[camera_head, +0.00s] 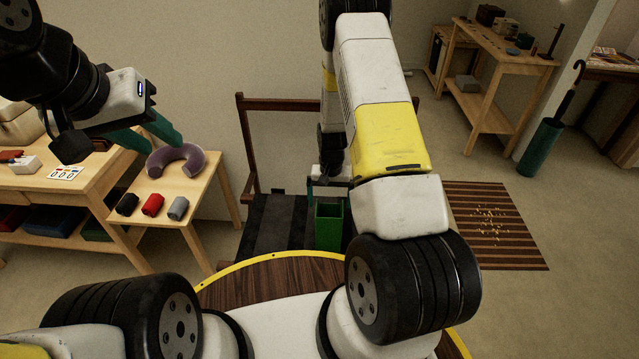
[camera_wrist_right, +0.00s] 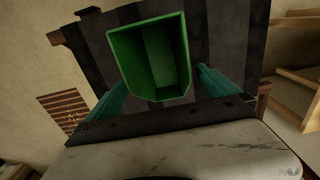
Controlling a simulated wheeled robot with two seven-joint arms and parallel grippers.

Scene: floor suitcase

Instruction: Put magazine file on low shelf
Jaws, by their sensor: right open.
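The green magazine file (camera_head: 328,226) stands upright on a dark striped surface in the head view, its open top facing up. It also shows in the right wrist view (camera_wrist_right: 150,60), between the teal fingers of my right gripper (camera_wrist_right: 163,80). These fingers are apart, one on each side; I cannot tell if they touch it. In the head view my right arm partly hides that gripper. My left gripper (camera_head: 146,133) is open and empty over the small table at left. Low shelves show under the left bench (camera_head: 36,240) and the back right table (camera_head: 487,112).
The small table (camera_head: 190,200) holds a purple neck pillow (camera_head: 176,163) and several rolled items. A grey box (camera_head: 467,84) sits on the back right table's low shelf. A green umbrella stand (camera_head: 541,146) is beside it. A striped mat (camera_head: 495,225) lies on open floor.

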